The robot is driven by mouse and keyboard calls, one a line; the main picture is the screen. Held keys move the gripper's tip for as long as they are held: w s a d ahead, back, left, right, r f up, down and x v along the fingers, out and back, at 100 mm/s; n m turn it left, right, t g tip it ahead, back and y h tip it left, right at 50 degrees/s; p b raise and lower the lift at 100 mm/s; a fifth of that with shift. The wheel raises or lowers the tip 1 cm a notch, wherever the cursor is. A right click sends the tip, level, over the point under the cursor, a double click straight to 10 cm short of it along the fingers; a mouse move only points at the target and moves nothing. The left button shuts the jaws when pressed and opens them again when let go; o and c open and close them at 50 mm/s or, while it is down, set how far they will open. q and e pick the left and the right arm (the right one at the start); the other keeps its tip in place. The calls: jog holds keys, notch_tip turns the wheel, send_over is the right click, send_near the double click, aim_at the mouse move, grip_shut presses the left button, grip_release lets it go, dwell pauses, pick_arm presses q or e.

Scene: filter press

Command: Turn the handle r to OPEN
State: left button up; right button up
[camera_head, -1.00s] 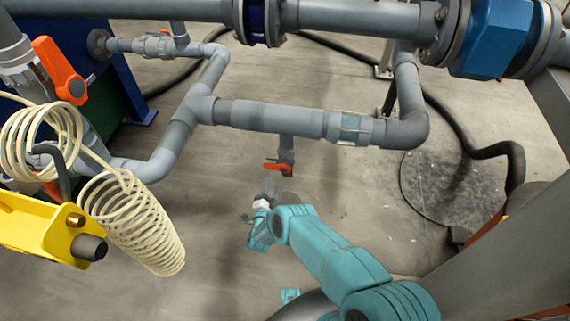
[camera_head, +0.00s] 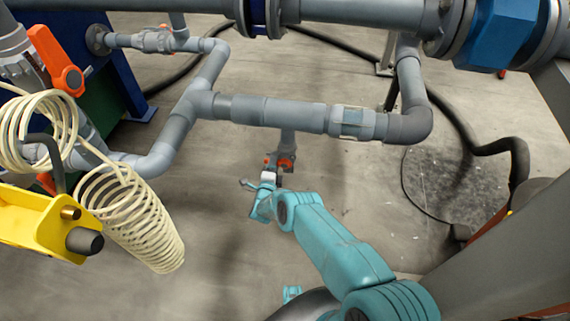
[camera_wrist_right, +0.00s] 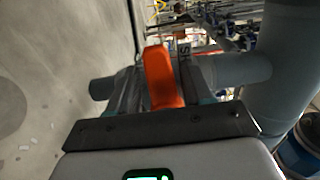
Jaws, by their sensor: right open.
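The orange handle (camera_head: 286,162) is on a small valve under the grey horizontal pipe, in the middle of the head view. My right gripper (camera_head: 272,175) is at this handle and hides part of it. In the wrist view the orange handle (camera_wrist_right: 161,75) stands between the two dark fingers of my right gripper (camera_wrist_right: 156,92). The jaws are open, with a finger on either side of the handle. Whether a finger touches it I cannot tell.
The grey pipe (camera_head: 265,113) runs just above the handle. At the left are a cream coiled hose (camera_head: 130,218), a yellow part (camera_head: 35,225) and another, larger orange handle (camera_head: 55,62). A black hose (camera_head: 485,148) lies at the right.

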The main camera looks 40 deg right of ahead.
grip_shut()
jog(key=shift+d+f+n+b, duration=0.1)
jog(key=shift+f+n+b, duration=0.35)
jog(key=shift+n+b, duration=0.3)
jog(key=shift+s+f+n+b, duration=0.2)
jog(key=shift+n+b, duration=0.15)
jog(key=shift+n, duration=0.7)
jog(key=s+d+n+b, duration=0.1)
jog(key=n, duration=0.4)
jog(key=s+d+f+n+b, duration=0.1)
jog(key=n, duration=0.4)
jog(key=s+d+f+n+b, duration=0.1)
jog(key=n, duration=0.4)
jog(key=shift+d+b, duration=0.15)
jog(key=shift+b, duration=0.25)
jog(key=shift+o, duration=2.1)
grip_release()
jog(key=shift+f, duration=0.1)
